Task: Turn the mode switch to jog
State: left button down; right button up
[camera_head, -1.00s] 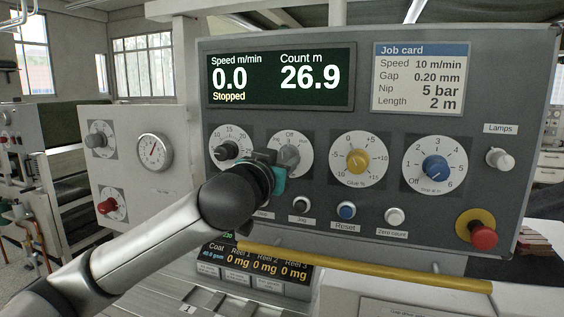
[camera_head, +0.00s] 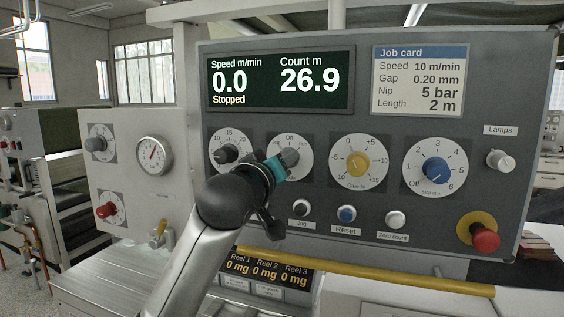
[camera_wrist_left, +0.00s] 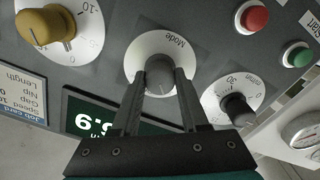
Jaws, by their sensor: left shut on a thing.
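The mode switch is a grey knob (camera_wrist_left: 160,75) on a white round dial marked Mode, which also shows in the head view as a dial (camera_head: 303,143) with Off at its top and Run at its upper right. My left gripper (camera_head: 281,165) reaches up to this dial from below left. In the left wrist view my left gripper (camera_wrist_left: 160,88) has a finger on each side of the knob and is shut on it. My right gripper is in neither view.
A black speed knob (camera_head: 227,153) sits close left of the mode dial, and a yellow glue knob (camera_head: 357,163) sits to its right. Push buttons line the row below, with the Jog button (camera_head: 300,208) near my wrist. A yellow rail (camera_head: 370,272) runs under the panel.

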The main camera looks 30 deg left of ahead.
pick_arm(q)
jog(key=shift+n, duration=0.3)
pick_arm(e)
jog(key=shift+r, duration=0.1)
pick_arm(q)
jog(key=shift+c, duration=2.1)
grip_release()
